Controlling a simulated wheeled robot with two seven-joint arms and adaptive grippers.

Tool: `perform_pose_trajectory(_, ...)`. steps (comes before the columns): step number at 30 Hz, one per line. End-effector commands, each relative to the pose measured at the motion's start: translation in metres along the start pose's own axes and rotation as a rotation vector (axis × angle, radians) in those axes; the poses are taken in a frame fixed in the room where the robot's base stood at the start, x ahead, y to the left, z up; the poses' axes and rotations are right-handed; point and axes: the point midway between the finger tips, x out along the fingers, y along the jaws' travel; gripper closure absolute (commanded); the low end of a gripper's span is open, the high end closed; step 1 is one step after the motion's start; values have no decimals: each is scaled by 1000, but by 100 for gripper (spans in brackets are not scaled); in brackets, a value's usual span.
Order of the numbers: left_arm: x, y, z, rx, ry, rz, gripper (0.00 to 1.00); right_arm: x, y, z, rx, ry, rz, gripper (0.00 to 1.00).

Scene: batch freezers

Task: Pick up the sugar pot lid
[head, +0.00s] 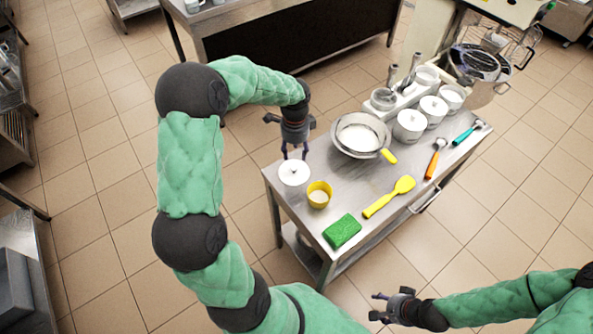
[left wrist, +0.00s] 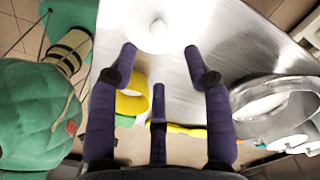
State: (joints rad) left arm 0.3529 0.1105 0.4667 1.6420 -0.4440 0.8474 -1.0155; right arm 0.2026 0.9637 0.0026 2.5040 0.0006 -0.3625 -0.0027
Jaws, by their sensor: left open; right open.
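A white round lid (head: 294,173) with a small knob lies on the left end of the steel table (head: 270,175). In the left wrist view the lid (left wrist: 185,18) is at the top, with its knob between and beyond my fingertips. My left gripper (head: 295,155) is open, pointing down just above the lid's far edge; I cannot tell whether it touches. The left wrist view also shows this gripper (left wrist: 160,58) with its fingers apart and nothing between them. My right gripper (head: 375,306) is open and empty, off the table's front edge.
A yellow cup (head: 319,201) stands close beside the lid. White lidded pots (head: 410,127) stand at the back right. Bare table lies between cup and bowl.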

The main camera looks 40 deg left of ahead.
Motion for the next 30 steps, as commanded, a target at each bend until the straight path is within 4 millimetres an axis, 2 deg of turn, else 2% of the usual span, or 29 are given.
perform_pose_trajectory(1,12,1,0,0,-1,4,50,4,1,0,0,0,0,42)
perform_pose_trajectory(3,22,1,0,0,-1,4,50,7,2,0,0,0,0,42)
perform_pose_trajectory(11,40,0,1,0,0,0,50,12,4,-1,0,1,0,42)
perform_pose_trajectory(21,84,2,4,0,0,2,50,29,10,-2,0,1,0,42)
perform_pose_trajectory(29,86,1,3,1,0,0,50,28,10,-2,0,1,0,42)
perform_pose_trajectory(30,86,1,3,0,0,0,59,28,10,-2,0,1,0,42)
